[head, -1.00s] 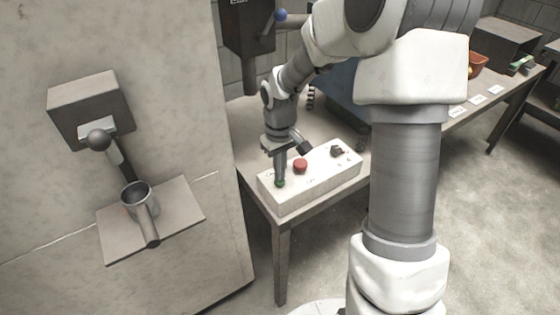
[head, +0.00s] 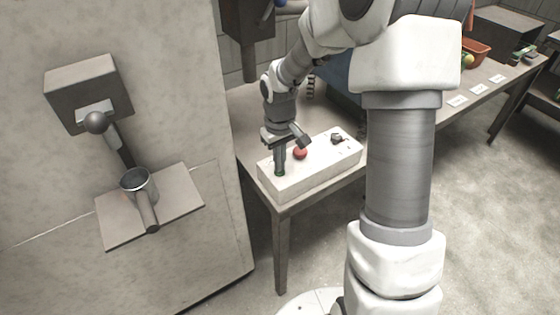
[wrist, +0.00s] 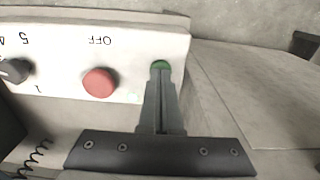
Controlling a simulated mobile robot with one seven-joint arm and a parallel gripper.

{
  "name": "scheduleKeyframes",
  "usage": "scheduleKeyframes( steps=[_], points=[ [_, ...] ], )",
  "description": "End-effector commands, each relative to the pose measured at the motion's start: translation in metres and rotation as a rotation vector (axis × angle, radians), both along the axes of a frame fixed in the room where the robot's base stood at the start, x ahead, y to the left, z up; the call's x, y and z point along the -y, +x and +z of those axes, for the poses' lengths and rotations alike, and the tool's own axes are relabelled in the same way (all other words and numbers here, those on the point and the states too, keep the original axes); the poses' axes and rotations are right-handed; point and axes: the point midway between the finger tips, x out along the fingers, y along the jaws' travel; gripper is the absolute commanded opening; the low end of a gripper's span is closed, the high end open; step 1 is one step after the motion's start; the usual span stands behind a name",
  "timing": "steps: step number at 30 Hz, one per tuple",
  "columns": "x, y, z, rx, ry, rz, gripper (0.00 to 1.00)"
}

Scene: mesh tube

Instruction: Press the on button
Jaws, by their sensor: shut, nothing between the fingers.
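A white control box (head: 318,174) sits on the table near its front left corner. A green button (wrist: 160,65) is on its top at the left end in the head view. My gripper (head: 279,172) points down with its shut, empty fingers at the green button, mostly covering it. In the wrist view my gripper (wrist: 161,78) overlaps the near edge of the button; whether it is pressed down I cannot tell. A red button (head: 300,153) marked OFF in the wrist view (wrist: 99,82) is beside it. A dark knob (head: 337,138) is further along the box.
A wall panel with a lever and a small shelf (head: 178,212) holding a metal cup (head: 137,182) stands at the left. The table (head: 240,120) reaches back right, with an orange bin (head: 476,52) and white labels further along.

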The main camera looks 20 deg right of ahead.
Motion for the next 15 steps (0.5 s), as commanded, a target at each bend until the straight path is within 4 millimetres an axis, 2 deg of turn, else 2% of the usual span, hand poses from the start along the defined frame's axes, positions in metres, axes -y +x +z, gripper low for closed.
scheduleKeyframes(
  steps=[1, 5, 15],
  points=[
    [0.001, -0.006, -0.011, -0.021, 0.003, -0.002, 0.00],
    [0.000, -0.005, 0.001, -0.017, 0.002, -0.001, 0.00],
    [-0.004, 0.005, 0.064, 0.010, -0.001, -0.001, 0.00]
  ],
)
